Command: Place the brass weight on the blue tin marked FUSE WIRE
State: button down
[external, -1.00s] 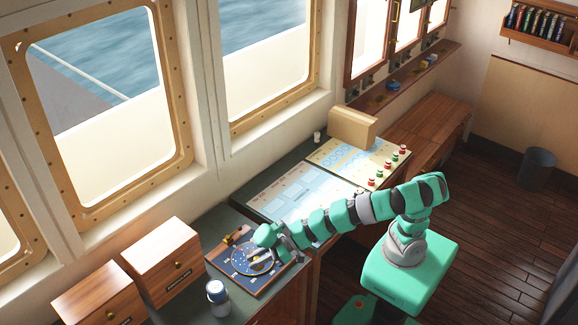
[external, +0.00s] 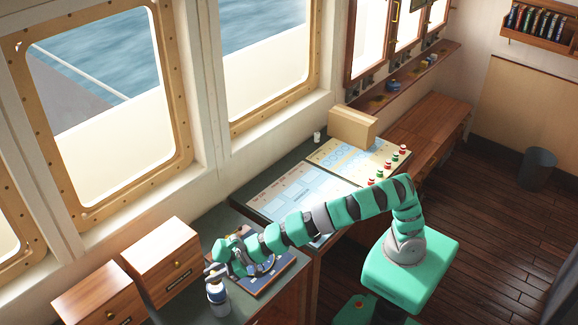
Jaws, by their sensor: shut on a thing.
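My gripper (external: 216,276) is at the lower left, pointing down, directly above a small white and blue tin (external: 218,301) on the dark green counter. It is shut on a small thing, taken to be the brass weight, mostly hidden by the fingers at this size. The tin stands upright. Its lettering is too small to read, and the fingers cover its top. I cannot tell whether the held thing touches the lid.
A board with a round blue dial (external: 279,270) lies right of the tin, partly under my arm. Two wooden drawer boxes (external: 160,262) stand to the left. Charts (external: 280,196) and a console with red and green buttons (external: 376,160) lie farther back.

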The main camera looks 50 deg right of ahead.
jog(key=shift+w+a, duration=0.1)
jog(key=shift+a, duration=0.05)
jog(key=shift+w+f, duration=0.1)
jog(key=shift+f, duration=0.25)
jog(key=shift+f+b, duration=0.95)
jog(key=shift+f, duration=0.45)
jog(key=shift+f, duration=0.1)
jog(key=c, duration=1.3)
grip_release()
jog(key=shift+s+d+r, duration=0.25)
jog(key=shift+s+r, duration=0.05)
jog(key=v, duration=1.1)
jog(key=shift+p, duration=0.4)
jog(key=shift+r, duration=0.1)
